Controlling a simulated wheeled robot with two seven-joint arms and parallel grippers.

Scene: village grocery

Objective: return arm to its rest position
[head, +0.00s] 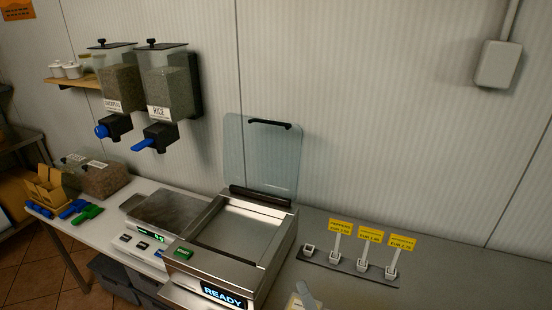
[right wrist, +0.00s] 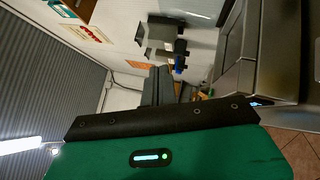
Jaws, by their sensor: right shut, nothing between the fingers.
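Most of the right arm is out of the head view. My left gripper is in neither view.
The steel sealer (head: 262,243), lid raised, its display reading READY, stands beside a scale (head: 140,236). Yellow price tags (head: 370,235) stand in a holder to the right. Two dispensers (head: 166,85) hang on the wall. Grey counter (head: 460,275) at right is clear.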

